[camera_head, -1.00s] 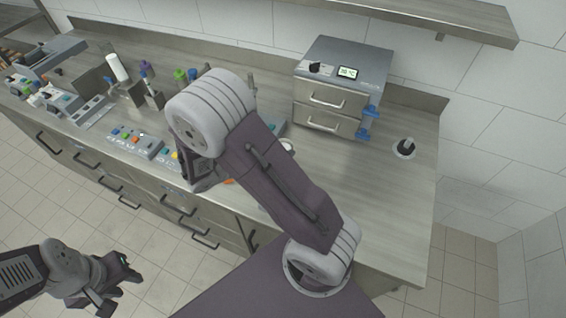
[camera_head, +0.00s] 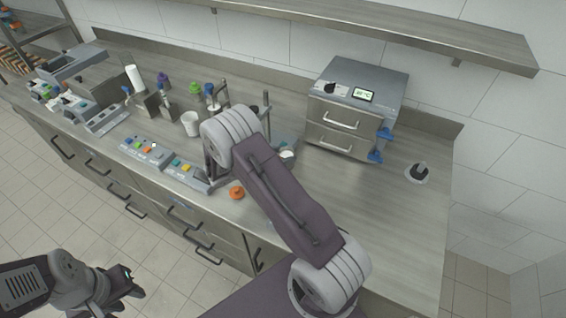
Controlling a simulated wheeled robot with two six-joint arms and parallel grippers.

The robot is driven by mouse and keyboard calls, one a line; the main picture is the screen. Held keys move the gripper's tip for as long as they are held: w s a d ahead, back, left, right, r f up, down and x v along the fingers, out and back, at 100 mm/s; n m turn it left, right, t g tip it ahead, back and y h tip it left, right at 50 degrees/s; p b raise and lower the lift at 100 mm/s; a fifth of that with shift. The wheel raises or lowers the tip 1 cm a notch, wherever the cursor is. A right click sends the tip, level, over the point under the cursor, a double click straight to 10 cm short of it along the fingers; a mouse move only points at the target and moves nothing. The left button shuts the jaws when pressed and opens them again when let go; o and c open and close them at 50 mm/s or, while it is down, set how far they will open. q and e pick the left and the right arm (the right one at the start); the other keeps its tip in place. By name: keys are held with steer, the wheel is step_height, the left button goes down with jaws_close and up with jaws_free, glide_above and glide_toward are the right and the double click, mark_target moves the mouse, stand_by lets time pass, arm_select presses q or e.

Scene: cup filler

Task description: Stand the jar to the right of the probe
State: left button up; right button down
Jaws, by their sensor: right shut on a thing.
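My right arm crosses the middle of the view, and its raised elbow hides my right gripper and whatever it holds. No jar can be told for certain. Capped bottles stand at the back of the counter: one purple (camera_head: 163,80), one green (camera_head: 195,89). A small pale round container (camera_head: 287,156) is partly hidden beside my arm. A dark upright stick in a round base (camera_head: 418,172) stands alone at the right; it may be the probe. My left gripper (camera_head: 130,290) hangs over the floor at lower left, off the counter, and looks open and empty.
A grey two-drawer unit (camera_head: 354,105) with blue parts on its side stands at the back. A white cup (camera_head: 190,123), an orange knob-like piece (camera_head: 237,193) and button panels (camera_head: 150,147) lie left of my arm. The right counter (camera_head: 370,215) is largely clear. A shelf (camera_head: 400,30) hangs above.

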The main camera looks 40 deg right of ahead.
step_height(320, 180, down, 4)
steer(key=shift+s+r, duration=0.1)
steer(key=shift+r, duration=0.05)
steer(key=shift+f, duration=0.25)
steer(key=c, duration=0.7)
jaws_free()
